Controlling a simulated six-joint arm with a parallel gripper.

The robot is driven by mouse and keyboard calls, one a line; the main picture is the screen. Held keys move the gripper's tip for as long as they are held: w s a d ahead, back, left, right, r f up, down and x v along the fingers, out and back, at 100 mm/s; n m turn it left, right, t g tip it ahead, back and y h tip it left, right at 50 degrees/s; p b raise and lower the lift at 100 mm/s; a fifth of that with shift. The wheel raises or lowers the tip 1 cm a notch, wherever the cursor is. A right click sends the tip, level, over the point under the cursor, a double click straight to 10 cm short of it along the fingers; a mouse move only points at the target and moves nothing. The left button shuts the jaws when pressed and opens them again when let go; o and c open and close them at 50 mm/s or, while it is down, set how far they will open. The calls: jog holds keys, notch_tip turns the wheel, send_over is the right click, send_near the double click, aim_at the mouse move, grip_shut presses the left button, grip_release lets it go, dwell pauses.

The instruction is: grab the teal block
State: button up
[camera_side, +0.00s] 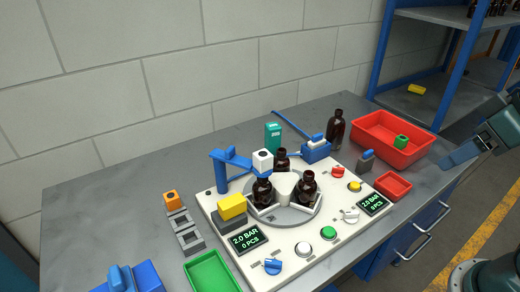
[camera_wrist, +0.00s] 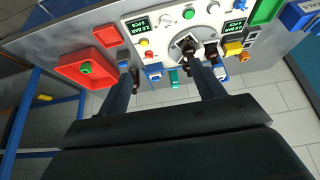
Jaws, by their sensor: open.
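The teal block (camera_side: 273,138) is a tall box with pale marks on its front. It stands upright on the grey bench behind the white machine panel, in the side view. In the wrist view the teal block (camera_wrist: 174,78) shows between my two fingers, farther off and touching neither. My gripper (camera_wrist: 162,70) is open and empty. In the side view my gripper (camera_side: 456,158) is at the right edge, near the red bin, well apart from the teal block.
The white panel (camera_side: 225,249) carries amber bottles (camera_side: 308,187) on a turntable, a blue arm and knobs. Another bottle (camera_side: 336,130) stands behind it. A red bin (camera_side: 360,142) holds a green piece (camera_side: 401,141). A green tray (camera_side: 212,275) is in front.

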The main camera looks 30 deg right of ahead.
jog(key=w+r, duration=0.4)
jog(key=w, duration=0.7)
jog(key=m+g+h, duration=0.1)
jog(key=m, duration=0.2)
send_over(274, 127)
jog(key=s, duration=0.4)
notch_tip(274, 127, down, 17)
jog(key=shift+a+r, duration=0.2)
jog(key=shift+a, duration=0.25)
jog(key=shift+w+f, duration=0.1)
jog(key=shift+x, duration=4.15)
jog(key=shift+f, duration=0.1)
jog(key=shift+s+x, duration=0.1)
jog(key=shift+x, duration=1.15)
jog(key=shift+s+x, duration=0.15)
jog(key=shift+x, duration=1.1)
